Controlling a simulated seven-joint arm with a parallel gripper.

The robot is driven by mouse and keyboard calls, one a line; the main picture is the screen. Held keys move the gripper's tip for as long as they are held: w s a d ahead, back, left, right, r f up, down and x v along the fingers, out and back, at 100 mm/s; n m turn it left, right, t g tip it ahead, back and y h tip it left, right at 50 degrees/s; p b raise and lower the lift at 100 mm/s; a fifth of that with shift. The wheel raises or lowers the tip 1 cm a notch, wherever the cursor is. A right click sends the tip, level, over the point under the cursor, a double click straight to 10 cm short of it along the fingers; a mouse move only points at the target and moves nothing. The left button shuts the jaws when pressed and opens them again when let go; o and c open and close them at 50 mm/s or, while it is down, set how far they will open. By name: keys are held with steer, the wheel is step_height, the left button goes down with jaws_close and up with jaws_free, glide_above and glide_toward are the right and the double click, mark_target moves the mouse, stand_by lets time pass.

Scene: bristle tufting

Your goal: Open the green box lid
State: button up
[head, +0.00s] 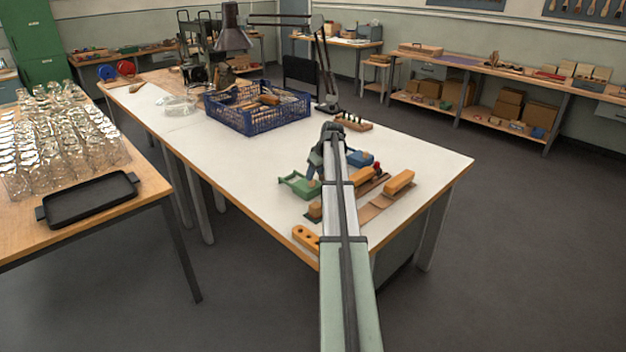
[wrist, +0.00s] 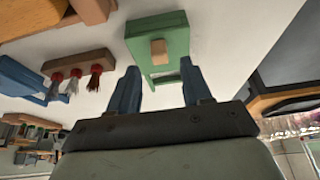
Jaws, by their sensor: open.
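The green box (head: 300,186) sits on the white worktable, just left of my arm in the head view. In the wrist view the green box (wrist: 172,28) lies ahead of my fingers, with a small pale wooden knob (wrist: 159,47) on its face. I cannot tell whether the fingers touch the box. My arm partly hides the gripper in the head view.
A blue box (head: 360,158) stands just right of my gripper. A wooden block with several bristle tufts (wrist: 79,70) is beside the green box. Wooden brush blocks (head: 399,183) lie near the table's right side. A blue crate (head: 258,108) of brushes and a lamp stand further back.

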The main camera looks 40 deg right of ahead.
mark_target(313, 181)
steer(key=shift+x, duration=1.95)
steer(key=shift+c, duration=0.4)
jaws_close()
